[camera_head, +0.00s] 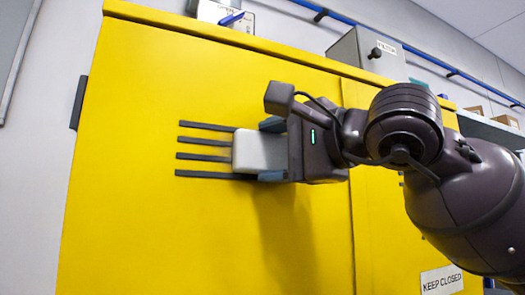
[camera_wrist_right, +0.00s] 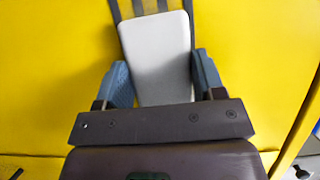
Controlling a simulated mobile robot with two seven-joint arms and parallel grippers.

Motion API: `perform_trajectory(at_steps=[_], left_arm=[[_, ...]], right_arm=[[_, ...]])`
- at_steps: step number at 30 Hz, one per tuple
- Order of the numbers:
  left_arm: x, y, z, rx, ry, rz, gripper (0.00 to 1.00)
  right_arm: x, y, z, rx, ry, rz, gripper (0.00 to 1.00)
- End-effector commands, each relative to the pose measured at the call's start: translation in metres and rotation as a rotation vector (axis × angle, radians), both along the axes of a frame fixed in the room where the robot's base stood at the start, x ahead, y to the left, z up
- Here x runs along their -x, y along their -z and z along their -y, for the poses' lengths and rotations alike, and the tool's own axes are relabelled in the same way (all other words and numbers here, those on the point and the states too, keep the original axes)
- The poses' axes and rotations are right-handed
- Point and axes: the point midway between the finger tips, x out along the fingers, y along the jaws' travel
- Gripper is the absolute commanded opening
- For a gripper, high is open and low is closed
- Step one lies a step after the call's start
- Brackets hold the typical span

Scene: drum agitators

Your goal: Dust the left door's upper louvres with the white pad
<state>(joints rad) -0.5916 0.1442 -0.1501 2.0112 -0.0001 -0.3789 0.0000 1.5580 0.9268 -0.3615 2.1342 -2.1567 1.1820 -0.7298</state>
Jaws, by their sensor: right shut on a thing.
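The left door (camera_head: 130,210) of the yellow cabinet fills the middle of the head view. Its upper louvres (camera_head: 205,142) are several dark horizontal slats. My right gripper (camera_head: 272,152) is in front of the door and shut on the white pad (camera_head: 258,151). The pad covers the right ends of the louvres in the head view; I cannot tell for certain whether it touches them. In the right wrist view, the pad (camera_wrist_right: 157,58) sits between the blue fingers, with the louvres (camera_wrist_right: 150,6) beyond its far end. My left gripper is not in view.
The right door (camera_head: 372,240) is partly behind my right arm, with a "KEEP CLOSED" label (camera_head: 442,281) low on it. A grey box (camera_head: 367,52) and a white item with a blue part (camera_head: 225,15) sit on the cabinet top. A dark hinge (camera_head: 78,102) is at the left edge.

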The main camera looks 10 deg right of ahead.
Motion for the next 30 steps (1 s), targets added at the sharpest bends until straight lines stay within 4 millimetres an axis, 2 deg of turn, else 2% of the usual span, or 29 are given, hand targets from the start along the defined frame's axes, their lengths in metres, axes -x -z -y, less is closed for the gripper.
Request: perform_trajectory(at_steps=[11,22,30], left_arm=[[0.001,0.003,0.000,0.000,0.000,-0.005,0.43],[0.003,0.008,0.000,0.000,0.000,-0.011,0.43],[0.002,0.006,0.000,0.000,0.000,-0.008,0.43]], right_arm=[[-0.007,0.001,0.015,-0.001,0.006,-0.003,0.44],[-0.014,0.001,0.040,-0.001,0.007,-0.005,0.44],[-0.013,0.000,0.041,0.000,0.003,-0.003,0.44]])
